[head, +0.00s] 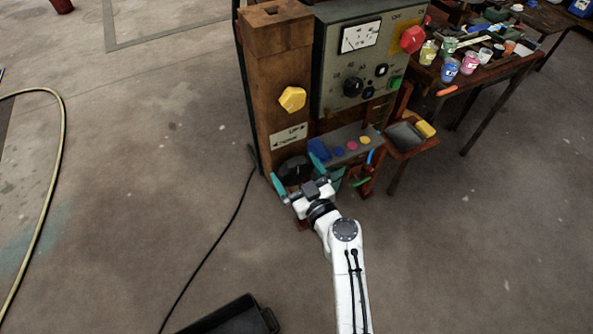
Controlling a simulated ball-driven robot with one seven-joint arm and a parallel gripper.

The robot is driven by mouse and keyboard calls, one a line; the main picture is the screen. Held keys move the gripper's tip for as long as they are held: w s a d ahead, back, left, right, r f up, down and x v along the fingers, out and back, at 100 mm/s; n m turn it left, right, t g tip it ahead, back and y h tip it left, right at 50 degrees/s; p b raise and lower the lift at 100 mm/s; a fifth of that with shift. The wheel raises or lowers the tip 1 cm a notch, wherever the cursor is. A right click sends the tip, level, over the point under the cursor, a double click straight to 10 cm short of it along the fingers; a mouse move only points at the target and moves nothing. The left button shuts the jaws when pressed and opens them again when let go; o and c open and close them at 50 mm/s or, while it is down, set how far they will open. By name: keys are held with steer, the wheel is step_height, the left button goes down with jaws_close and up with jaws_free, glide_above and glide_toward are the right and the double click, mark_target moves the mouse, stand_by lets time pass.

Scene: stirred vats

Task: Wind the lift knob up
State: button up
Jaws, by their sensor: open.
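A dark round knob (295,170) sits low on the wooden post, below a white label (289,135) with an arrow, whose small lettering seems to read LIFT. A yellow faceted knob (292,99) is on the same post above the label. My gripper (298,168) is open, with its teal fingers on the left and right of the dark knob. I cannot tell whether the fingers touch it. The gripper body hides the knob's lower part.
A grey control panel (340,70) with a dial and a red knob (412,39) stands right of the post. A shelf with coloured discs (352,145) is close right of my gripper. A cluttered table (490,70) is at upper right. Floor at left is mostly clear.

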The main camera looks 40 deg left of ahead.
steer(key=shift+c, duration=0.3)
steer(key=c, duration=0.6)
steer(key=shift+f+m, duration=0.1)
steer(key=shift+m, duration=0.2)
